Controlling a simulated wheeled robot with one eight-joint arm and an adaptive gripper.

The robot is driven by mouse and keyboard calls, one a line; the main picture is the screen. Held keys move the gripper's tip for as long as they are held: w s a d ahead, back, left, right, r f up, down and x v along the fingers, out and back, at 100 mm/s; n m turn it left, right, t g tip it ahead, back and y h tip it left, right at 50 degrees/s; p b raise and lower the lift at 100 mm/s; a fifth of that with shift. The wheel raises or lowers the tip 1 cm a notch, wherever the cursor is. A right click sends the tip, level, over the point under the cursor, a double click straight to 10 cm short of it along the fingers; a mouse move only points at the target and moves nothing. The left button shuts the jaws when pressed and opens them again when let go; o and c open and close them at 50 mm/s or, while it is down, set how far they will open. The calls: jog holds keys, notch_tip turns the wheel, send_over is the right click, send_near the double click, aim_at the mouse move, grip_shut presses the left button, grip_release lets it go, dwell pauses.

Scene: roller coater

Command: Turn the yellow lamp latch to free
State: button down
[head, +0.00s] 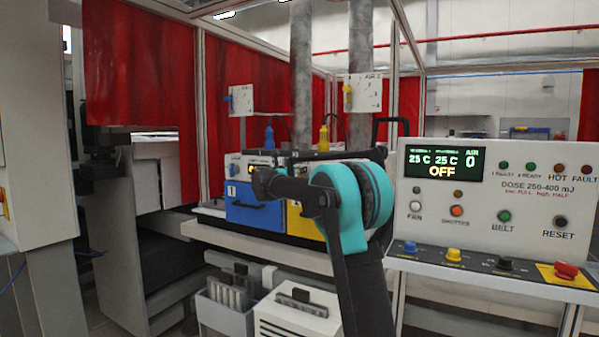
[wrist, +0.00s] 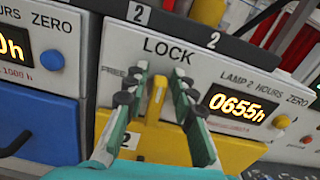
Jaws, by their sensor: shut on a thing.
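The yellow lamp latch (wrist: 157,95) is in the middle of the wrist view, on the grey front panel of lamp 2. Its handle stands nearly upright in the picture, its upper end just below the word LOCK (wrist: 168,49). The faint word FREE (wrist: 132,71) is to its left, partly hidden by a finger. My gripper (wrist: 160,82) has one finger on each side of the handle and is shut on it. In the head view my arm hides the latch and the fingertips; the yellow lamp unit (head: 305,225) shows behind it.
Right of the latch are the lit 0655h display (wrist: 238,108) and a yellow button (wrist: 282,121). A blue lamp unit (head: 252,205) stands on the left. The control console (head: 490,210) stands to the right in the head view.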

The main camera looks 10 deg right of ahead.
jog(key=n, duration=0.4)
jog(key=shift+w+a+f, duration=0.2)
jog(key=shift+a+f, duration=0.15)
jog(key=shift+w+a+f+n, duration=0.15)
jog(key=shift+f+n, duration=0.2)
jog(key=shift+n, duration=1.8)
jog(key=shift+w+a+f+n, duration=0.1)
jog(key=shift+f+n, duration=0.2)
jog(key=shift+n, duration=1.8)
jog(key=shift+w+a+f+n, duration=0.15)
jog(key=shift+f+n, duration=0.2)
jog(key=shift+n, duration=1.8)
